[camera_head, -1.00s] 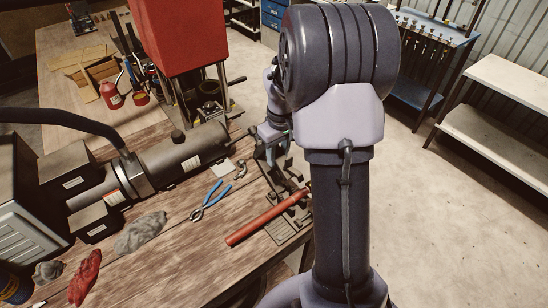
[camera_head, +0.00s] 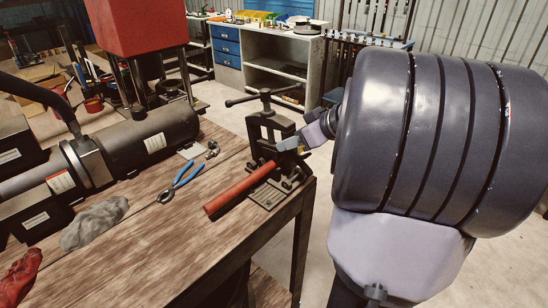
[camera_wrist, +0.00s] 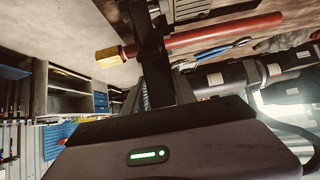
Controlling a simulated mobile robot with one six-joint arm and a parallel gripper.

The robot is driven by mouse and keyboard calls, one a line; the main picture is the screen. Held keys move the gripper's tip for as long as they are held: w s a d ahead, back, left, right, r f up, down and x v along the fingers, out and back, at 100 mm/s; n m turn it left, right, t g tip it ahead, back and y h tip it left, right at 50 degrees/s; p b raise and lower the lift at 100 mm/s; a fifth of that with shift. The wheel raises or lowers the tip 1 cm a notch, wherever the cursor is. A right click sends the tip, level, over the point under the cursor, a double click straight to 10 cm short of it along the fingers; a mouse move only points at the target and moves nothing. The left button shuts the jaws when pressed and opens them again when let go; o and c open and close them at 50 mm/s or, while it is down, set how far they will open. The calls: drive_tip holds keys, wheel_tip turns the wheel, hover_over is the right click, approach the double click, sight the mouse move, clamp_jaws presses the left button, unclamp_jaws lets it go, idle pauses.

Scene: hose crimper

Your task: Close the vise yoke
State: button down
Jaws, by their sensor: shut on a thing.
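The black vise (camera_head: 268,128) stands at the right corner of the wooden bench, with its yoke upright and a T-handled screw (camera_head: 265,95) on top. A red hose (camera_head: 240,188) lies through its foot; its brass end (camera_wrist: 112,56) shows in the wrist view. My gripper (camera_head: 290,144) reaches in from the right and is shut on the right side of the vise yoke. In the wrist view a dark upright part (camera_wrist: 152,55) crosses in front of the hose; the fingertips cannot be made out clearly there. Whether the yoke is latched cannot be told.
Blue-handled pliers (camera_head: 181,180) and a grey rag (camera_head: 94,223) lie left of the hose. A large dark cylinder machine (camera_head: 130,145) and a red-topped press (camera_head: 138,26) stand behind. Open floor lies right of the bench; a cabinet (camera_head: 275,48) is at the back.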

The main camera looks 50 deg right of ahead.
drive_tip(key=shift+s+f+t, duration=0.9)
drive_tip(key=shift+f+t, duration=0.1)
drive_tip(key=shift+t, duration=0.1)
drive_tip(key=shift+f, duration=0.15)
drive_tip(key=c, duration=1)
unclamp_jaws()
drive_tip(key=p+v, duration=0.4)
drive_tip(key=v, duration=1.3)
drive_tip(key=shift+s+p, duration=0.2)
drive_tip(key=shift+p, duration=0.2)
